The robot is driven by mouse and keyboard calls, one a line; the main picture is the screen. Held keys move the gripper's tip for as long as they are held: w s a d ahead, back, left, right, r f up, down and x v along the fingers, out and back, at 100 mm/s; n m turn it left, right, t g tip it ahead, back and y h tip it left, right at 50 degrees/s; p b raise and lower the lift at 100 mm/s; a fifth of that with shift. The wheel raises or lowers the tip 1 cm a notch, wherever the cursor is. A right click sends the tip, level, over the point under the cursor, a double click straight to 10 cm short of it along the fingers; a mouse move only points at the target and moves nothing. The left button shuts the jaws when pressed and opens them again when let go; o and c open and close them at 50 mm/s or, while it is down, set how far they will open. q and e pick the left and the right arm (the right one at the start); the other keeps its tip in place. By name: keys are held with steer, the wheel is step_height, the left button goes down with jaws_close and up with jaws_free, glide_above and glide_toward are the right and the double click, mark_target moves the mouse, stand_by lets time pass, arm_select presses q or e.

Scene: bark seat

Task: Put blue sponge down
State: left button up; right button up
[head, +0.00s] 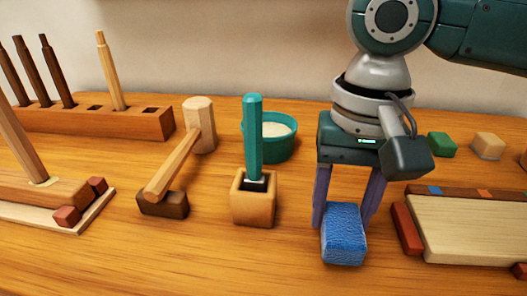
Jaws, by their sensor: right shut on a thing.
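The blue sponge (344,235) is a textured block in the right half of the head view. My right gripper (345,208) points down and is shut on it, with one purple finger on each side. The sponge is at or very near the wooden table top (200,265); I cannot tell whether its underside touches. My left gripper is not in view.
Left of the sponge, a teal-handled tool (253,140) stands in a wooden block (254,202), with a teal bowl (283,146) behind. A mallet (183,155) is further left. A red-ended board (465,225) lies close on the right. The table in front is clear.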

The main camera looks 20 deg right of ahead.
steer(key=shift+f, duration=0.85)
steer(key=shift+f, duration=0.1)
steer(key=o, duration=1.2)
